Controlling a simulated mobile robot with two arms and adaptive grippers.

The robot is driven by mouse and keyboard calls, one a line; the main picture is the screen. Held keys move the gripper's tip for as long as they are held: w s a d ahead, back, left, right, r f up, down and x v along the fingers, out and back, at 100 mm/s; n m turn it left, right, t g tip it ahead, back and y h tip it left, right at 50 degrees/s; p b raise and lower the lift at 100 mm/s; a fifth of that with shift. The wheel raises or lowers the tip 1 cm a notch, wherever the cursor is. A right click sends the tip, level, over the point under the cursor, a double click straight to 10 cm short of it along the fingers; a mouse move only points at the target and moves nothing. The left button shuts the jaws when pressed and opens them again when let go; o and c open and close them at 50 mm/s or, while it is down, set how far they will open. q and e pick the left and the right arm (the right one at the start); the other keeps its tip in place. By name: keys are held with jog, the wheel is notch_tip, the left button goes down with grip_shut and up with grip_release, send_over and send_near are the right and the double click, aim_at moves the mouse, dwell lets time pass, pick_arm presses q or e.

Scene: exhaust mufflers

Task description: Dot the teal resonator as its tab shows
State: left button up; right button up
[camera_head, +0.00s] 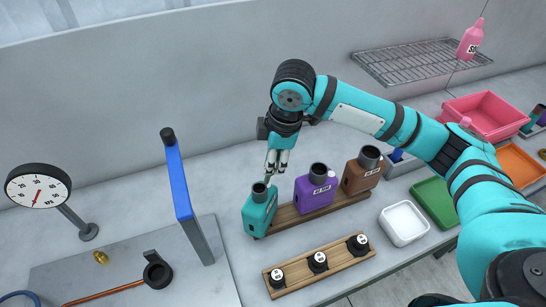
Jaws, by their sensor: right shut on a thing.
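The teal resonator (257,216) is a small can with a dark round neck, upright at the left end of a wooden rack (290,217). My right gripper (276,172) points down with its fingers close together at the resonator's top, beside the neck. It appears shut on the resonator; the contact is small and hard to see. A pale mark shows near the resonator's upper right edge, too small to read. A purple can (315,194) and a brown can (360,175) stand to its right on the rack. My left gripper is not in view.
A wooden block (334,269) with three black, white-topped pieces lies in front. A blue upright panel (178,182), a dial gauge (37,186) and a metal plate (205,285) are left. White (404,222), green (433,203) and pink (486,116) trays are right.

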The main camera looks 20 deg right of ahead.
jog(key=shift+f, duration=0.5)
jog(key=shift+s+f+p, duration=0.15)
jog(key=shift+p, duration=0.35)
dwell(2.4)
notch_tip(320, 180, up, 6)
jog(key=p, duration=0.6)
jog(key=shift+f, duration=0.25)
jog(key=shift+r+p, duration=0.75)
jog(key=shift+r, duration=0.2)
jog(key=shift+f, duration=0.1)
